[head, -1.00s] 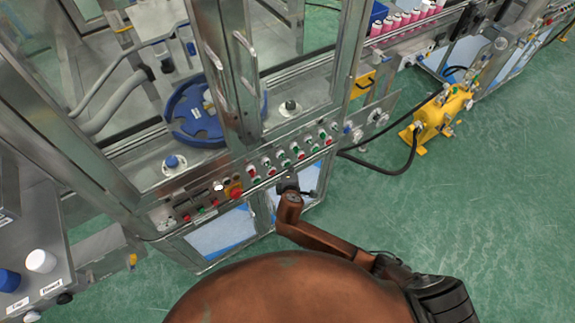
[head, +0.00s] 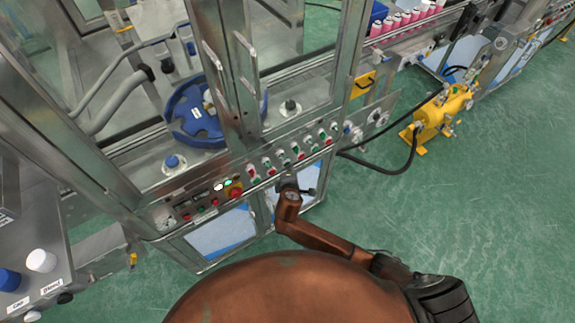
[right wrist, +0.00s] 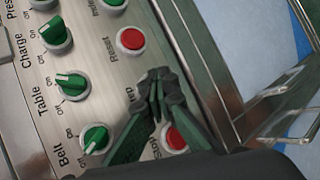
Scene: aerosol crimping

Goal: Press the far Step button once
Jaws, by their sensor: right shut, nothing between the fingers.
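The control panel (head: 262,170) runs along the front of the machine, with several small buttons and knobs. In the right wrist view, a red button labelled Reset (right wrist: 131,40) is clear. A green button (right wrist: 115,2) sits at the top edge. I cannot read a Step label in any view. My right gripper (right wrist: 158,82) is shut and empty, its fingertips in front of the panel between the red buttons; contact cannot be told. It also shows in the head view (head: 287,181). My left gripper is not in view.
Green knobs labelled Belt (right wrist: 95,138), Table (right wrist: 72,85) and Charge (right wrist: 56,33) lie beside the buttons. A metal door handle (head: 246,62) stands above the panel. A yellow pump (head: 440,112) stands on the floor to the right.

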